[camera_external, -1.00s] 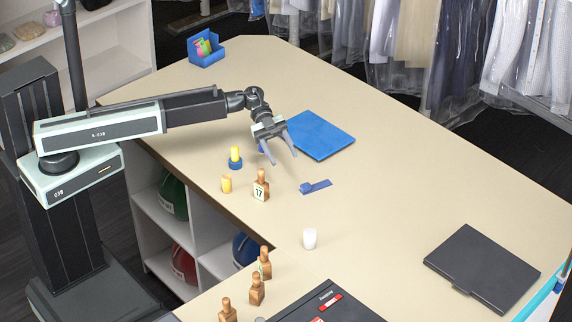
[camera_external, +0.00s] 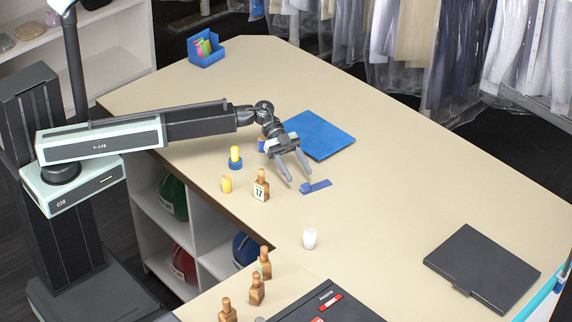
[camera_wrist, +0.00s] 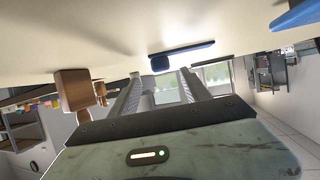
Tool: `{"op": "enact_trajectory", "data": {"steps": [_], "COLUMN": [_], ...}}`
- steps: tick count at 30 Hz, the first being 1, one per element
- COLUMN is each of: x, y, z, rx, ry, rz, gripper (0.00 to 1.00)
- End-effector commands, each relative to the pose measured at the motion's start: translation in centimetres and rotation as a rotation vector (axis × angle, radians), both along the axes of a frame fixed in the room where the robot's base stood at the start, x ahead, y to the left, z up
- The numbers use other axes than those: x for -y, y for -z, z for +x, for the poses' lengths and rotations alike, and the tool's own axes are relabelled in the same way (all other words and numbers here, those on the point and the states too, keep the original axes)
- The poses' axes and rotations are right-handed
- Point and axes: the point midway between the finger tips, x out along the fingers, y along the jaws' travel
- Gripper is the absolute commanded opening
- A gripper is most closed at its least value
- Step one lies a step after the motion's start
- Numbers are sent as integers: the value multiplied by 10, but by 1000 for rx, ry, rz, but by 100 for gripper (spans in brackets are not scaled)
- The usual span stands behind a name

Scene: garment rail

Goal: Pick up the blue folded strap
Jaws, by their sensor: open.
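The blue folded strap (camera_external: 316,187) lies flat on the beige table, with a thicker folded end at its left. It also shows in the wrist view (camera_wrist: 181,55), just beyond the fingertips. My gripper (camera_external: 298,180) is open and empty, reaching down and forward from the back left. Its fingertips are close to the strap's folded end in the external view. I cannot tell whether they touch it. In the wrist view my gripper (camera_wrist: 160,82) has its two fingers spread on either side of the strap's thicker end.
A wooden bottle-shaped piece tagged 17 (camera_external: 261,186) stands left of my gripper, with a yellow cylinder (camera_external: 227,184) beside it. A blue folder (camera_external: 320,135) lies behind. The table right of the strap is clear.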

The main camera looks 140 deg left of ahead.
Motion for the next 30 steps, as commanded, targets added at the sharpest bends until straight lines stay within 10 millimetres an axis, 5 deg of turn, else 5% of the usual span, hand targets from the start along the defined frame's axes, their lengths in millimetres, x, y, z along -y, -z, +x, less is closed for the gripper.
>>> {"op": "enact_trajectory", "data": {"steps": [7,14,15,21,30], "x": [5,7,7,7,7], "y": [19,18,18,18,15], "z": [39,44,44,44,44], "rx": [0,-1,-1,-1,0], "ry": [3,-1,-1,0,0], "rz": [1,1,1,1,1], "gripper": [55,55,53,0,0]}}
